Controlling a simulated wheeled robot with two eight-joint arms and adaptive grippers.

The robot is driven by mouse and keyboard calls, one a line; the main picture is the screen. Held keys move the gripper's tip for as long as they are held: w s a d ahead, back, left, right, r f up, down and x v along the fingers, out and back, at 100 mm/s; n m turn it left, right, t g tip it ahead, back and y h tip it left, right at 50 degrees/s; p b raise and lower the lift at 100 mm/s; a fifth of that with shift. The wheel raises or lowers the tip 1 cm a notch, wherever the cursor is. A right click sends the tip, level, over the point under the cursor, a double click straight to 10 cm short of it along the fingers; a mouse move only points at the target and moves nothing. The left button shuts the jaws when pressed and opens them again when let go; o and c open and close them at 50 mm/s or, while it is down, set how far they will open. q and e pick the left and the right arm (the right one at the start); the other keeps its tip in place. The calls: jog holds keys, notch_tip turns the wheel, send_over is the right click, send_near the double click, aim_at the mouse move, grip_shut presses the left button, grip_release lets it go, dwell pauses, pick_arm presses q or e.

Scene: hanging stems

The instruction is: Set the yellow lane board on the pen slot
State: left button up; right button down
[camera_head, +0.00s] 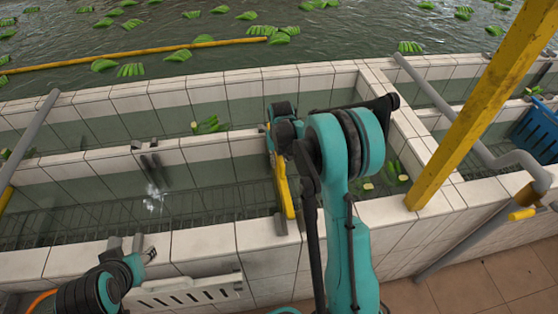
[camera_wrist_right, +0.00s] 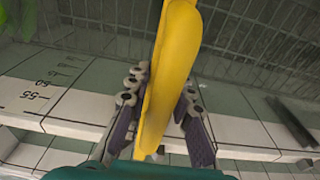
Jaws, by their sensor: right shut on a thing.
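The yellow lane board (camera_head: 283,187) hangs from my right gripper (camera_head: 275,142) over the tiled pen, its near end close to the front wall. In the right wrist view the board (camera_wrist_right: 174,62) stands between the two fingers of my right gripper (camera_wrist_right: 160,118), which is shut on it. Dark grey slot channels show at the pen's walls: one at the front wall (camera_head: 280,224), and a pair at the middle wall (camera_head: 152,165). Whether the board touches a channel I cannot tell. My left gripper (camera_head: 147,256) is low at left, apart from the board; its jaws are unclear.
A white slotted board (camera_head: 185,292) lies against the front wall. A yellow post (camera_head: 480,105) and grey pipes (camera_head: 460,125) stand at right. A blue basket (camera_head: 538,130) sits at far right. Green bunches float in the water behind; some cut stems (camera_head: 388,176) lie right of my arm.

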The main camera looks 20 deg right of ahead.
jog(key=shift+f+b, duration=0.3)
jog(key=shift+f, duration=0.05)
grip_release()
dwell(0.5)
dwell(0.4)
jog(key=shift+s+a+r+p, duration=0.1)
jog(key=shift+s+r+p, duration=0.1)
jog(key=shift+r+p, duration=1.15)
jog(key=shift+s+r+p, duration=0.2)
jog(key=shift+r+p, duration=0.5)
jog(key=shift+r, duration=1.3)
jog(key=shift+s+a+r+p, duration=0.1)
jog(key=shift+s+r+p, duration=0.1)
jog(key=shift+r+p, duration=1.15)
jog(key=shift+r+b, duration=0.3)
jog(key=shift+b, duration=0.05)
